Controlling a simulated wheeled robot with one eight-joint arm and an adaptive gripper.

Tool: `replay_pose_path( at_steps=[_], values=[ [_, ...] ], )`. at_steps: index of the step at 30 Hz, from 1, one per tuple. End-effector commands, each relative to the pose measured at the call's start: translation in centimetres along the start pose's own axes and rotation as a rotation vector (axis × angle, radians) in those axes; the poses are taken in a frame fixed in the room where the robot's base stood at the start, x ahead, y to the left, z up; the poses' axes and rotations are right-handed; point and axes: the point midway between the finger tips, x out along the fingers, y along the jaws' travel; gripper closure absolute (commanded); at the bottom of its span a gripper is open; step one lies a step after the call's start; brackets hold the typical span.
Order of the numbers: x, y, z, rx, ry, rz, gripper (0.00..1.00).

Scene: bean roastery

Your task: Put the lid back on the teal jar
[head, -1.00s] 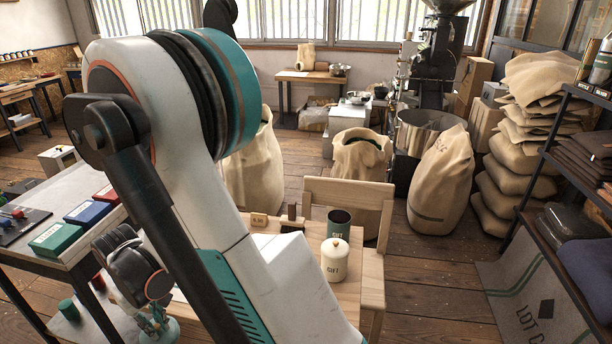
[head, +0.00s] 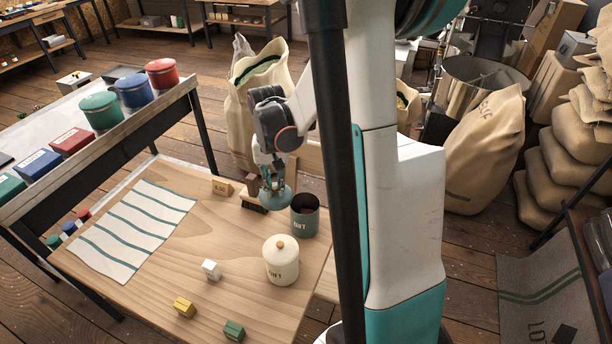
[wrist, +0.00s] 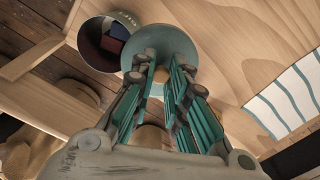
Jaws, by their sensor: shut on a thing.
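The teal jar (head: 304,218) stands upright and open near the table's back right edge. Its dark open mouth also shows in the wrist view (wrist: 106,38). My gripper (head: 273,178) is shut on the round teal lid (head: 271,198), just left of the jar. In the wrist view my gripper's fingers (wrist: 160,80) close around the lid's pale knob, and the lid (wrist: 160,42) lies close beside the jar's mouth, not over it. I cannot tell the lid's exact height above the table.
A lidded cream jar (head: 282,262) stands in front of the teal jar. White (head: 211,269), yellow (head: 184,307) and green (head: 234,331) blocks sit nearby. A wooden label block (head: 222,186) and a brush (head: 252,200) are behind. A striped cloth (head: 140,222) lies left. The middle is clear.

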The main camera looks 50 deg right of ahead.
Motion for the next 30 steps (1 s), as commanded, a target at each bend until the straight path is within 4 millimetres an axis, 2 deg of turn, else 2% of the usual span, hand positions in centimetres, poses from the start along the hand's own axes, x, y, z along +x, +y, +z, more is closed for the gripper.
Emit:
replay_pose_path(
  at_steps=[1,3,6,9,17,30],
  values=[
    [-0.3,2.1,-0.4,0.071,-0.001,-0.001,1.0],
    [-0.7,4.3,-0.8,0.154,-0.001,-0.002,1.0],
    [-1.2,6.7,-1.1,0.241,-0.002,-0.003,1.0],
    [-1.5,8.0,-1.2,0.292,-0.002,-0.003,1.0],
    [-1.0,8.5,-1.3,0.312,-0.002,-0.003,1.0],
    [2.6,8.4,-1.3,0.31,-0.002,-0.003,1.0]
  ],
)
